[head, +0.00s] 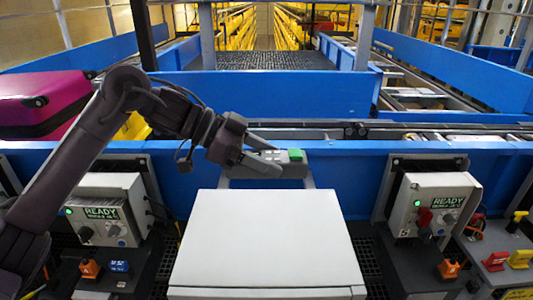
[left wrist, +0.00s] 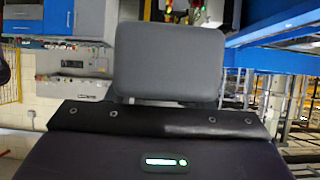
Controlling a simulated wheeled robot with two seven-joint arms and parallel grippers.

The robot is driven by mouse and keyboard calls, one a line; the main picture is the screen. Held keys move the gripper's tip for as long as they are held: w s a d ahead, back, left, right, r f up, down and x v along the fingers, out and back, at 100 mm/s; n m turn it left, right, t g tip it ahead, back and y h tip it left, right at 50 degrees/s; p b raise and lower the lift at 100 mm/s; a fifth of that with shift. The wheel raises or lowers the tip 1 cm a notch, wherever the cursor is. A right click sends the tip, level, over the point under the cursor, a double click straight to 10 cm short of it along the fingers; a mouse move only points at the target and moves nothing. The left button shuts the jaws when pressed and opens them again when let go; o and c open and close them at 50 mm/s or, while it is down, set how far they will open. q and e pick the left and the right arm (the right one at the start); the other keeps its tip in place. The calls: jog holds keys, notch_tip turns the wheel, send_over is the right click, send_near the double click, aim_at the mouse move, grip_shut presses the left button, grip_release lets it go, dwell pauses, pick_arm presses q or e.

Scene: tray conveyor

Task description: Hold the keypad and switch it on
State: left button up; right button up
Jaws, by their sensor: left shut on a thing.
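The keypad (head: 294,168) is a small grey box with a green button (head: 296,154) on its top, in the middle of the head view. My left gripper (head: 264,154) reaches it from the left and is shut on it. The fingers cover its left part. In the left wrist view, a grey rounded panel (left wrist: 170,62) stands beyond the dark gripper body; I cannot tell whether it is the keypad or a finger. Whether the keypad is switched on cannot be told. My right gripper is not in view.
A white box top (head: 265,238) stands in front of the keypad. Control boxes with READY labels stand at left (head: 105,209) and right (head: 432,206). A blue conveyor wall (head: 350,185) runs behind. A magenta suitcase (head: 42,95) lies at the left.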

pick_arm(q)
jog(key=b, duration=0.4)
send_over(266, 242)
notch_tip(266, 242, down, 8)
jog(key=shift+w+f+b, duration=0.1)
jog(key=shift+f+b, duration=1.8)
jog(key=shift+f, duration=3.7)
jog(key=shift+f, duration=0.25)
jog(key=shift+f, duration=0.15)
jog(key=o, duration=1)
jog(key=shift+c, duration=0.2)
jog(key=c, duration=1)
